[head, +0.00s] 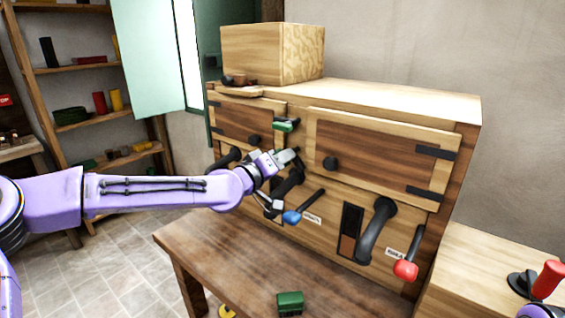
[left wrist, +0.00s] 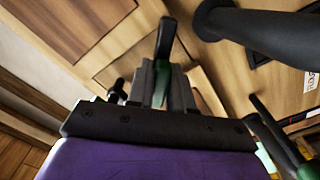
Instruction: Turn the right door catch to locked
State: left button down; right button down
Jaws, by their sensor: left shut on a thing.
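The wooden cabinet (head: 440,205) has a left door (head: 232,117) and a right door (head: 375,148), both flat against its front. A catch with a green grip (head: 285,126) sits on the strip between the doors. My left gripper (head: 289,157) is just below it, at the lower left corner of the right door. In the left wrist view its jaws (left wrist: 164,85) are closed around a dark lever with a green part (left wrist: 166,45), which seems to be the right door catch. The jaws hide much of it, and its exact angle is hard to tell. My right gripper is not in view.
Below the doors are a blue-tipped lever (head: 292,217), a black curved pipe (head: 374,232) and a red-tipped lever (head: 405,270). A green block (head: 290,303) lies on the mostly clear wooden table (head: 225,250). A wooden box (head: 265,55) stands on the cabinet.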

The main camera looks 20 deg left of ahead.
pick_arm(q)
jog(key=n+b, duration=0.1)
jog(key=n, duration=0.4)
jog(key=shift+f+n+b, duration=0.1)
jog(key=shift+n+b, duration=0.75)
jog(key=shift+n, duration=1.35)
jog(key=c, duration=1.1)
grip_release()
jog(key=shift+s+r, duration=0.1)
jog(key=shift+r, duration=0.1)
